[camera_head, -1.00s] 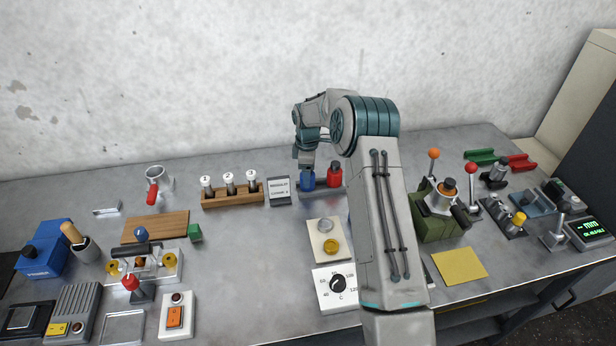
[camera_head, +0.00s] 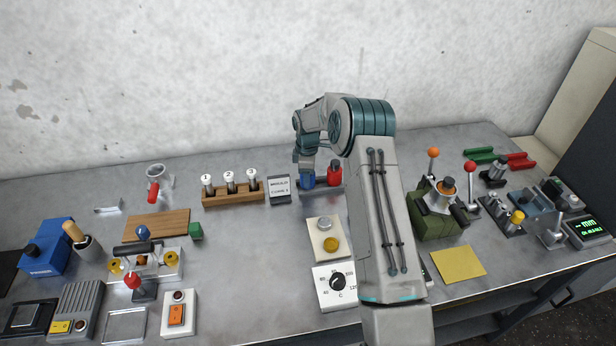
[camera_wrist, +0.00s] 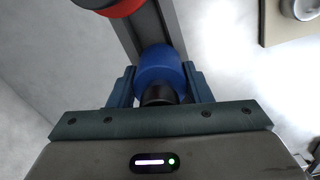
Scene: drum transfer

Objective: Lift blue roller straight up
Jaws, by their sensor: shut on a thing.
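The blue roller (camera_head: 307,182) stands upright at the left end of a grey holder, beside the red roller (camera_head: 334,173). My gripper (camera_head: 307,171) points down over the blue roller, its fingers around the upper part. In the wrist view the blue roller (camera_wrist: 160,68) sits between the two teal fingers, its dark end toward the palm. My gripper (camera_wrist: 159,88) is shut on it. The red roller (camera_wrist: 110,6) shows at the upper left edge there, apart from the fingers. The head view does not show clearly whether the blue roller touches the holder.
A small label sign (camera_head: 279,188) stands just left of the holder. A wooden rack (camera_head: 232,197) with several white-capped vials is further left. The concrete wall (camera_head: 220,80) is behind. My arm hides part of the table to the right.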

